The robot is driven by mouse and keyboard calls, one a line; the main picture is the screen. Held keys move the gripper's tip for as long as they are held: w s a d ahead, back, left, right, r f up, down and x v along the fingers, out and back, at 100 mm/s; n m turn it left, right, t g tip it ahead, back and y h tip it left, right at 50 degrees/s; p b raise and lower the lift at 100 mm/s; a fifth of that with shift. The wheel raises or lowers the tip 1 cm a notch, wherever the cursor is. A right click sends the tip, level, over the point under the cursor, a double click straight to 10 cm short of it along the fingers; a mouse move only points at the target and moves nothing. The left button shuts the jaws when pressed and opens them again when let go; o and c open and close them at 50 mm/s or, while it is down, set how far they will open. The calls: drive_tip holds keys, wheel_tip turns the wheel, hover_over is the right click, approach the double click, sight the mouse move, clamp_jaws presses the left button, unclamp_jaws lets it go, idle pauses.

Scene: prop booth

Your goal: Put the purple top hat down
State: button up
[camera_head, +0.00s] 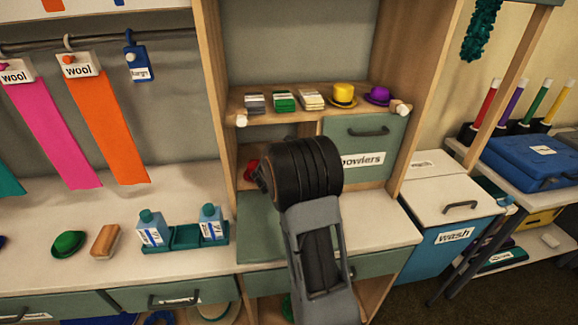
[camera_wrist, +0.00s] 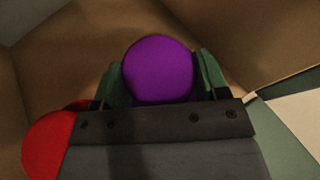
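In the wrist view, a purple top hat (camera_wrist: 158,62) shows as a round purple top between the two green fingers of my gripper (camera_wrist: 160,84). The fingers sit against it on both sides. Its lower part is hidden by my gripper, so I cannot tell whether it touches the surface below. In the head view my gripper and the held hat are hidden behind my dark wrist, which reaches into the open wooden compartment below the shelf.
A red object (camera_wrist: 45,145) is close on the left; it shows in the compartment (camera_head: 250,169). The shelf above (camera_head: 285,117) carries a yellow hat (camera_head: 343,95), a purple bowler (camera_head: 379,95) and folded cloths. The "bowlers" drawer (camera_head: 393,144) is to the right.

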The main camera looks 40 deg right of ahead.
drive_tip(key=o, duration=0.4)
drive_tip(key=shift+r, duration=0.1)
drive_tip(key=shift+r+p, duration=0.2)
drive_tip(key=shift+p, duration=0.15)
drive_tip(key=v, duration=1)
drive_tip(key=shift+s+a+r, duration=0.1)
drive_tip(key=shift+s+a, duration=0.1)
drive_tip(key=shift+a, duration=0.15)
drive_tip(key=shift+s+a+r, duration=0.2)
drive_tip(key=shift+s+a, duration=0.1)
drive_tip(key=shift+a, duration=0.15)
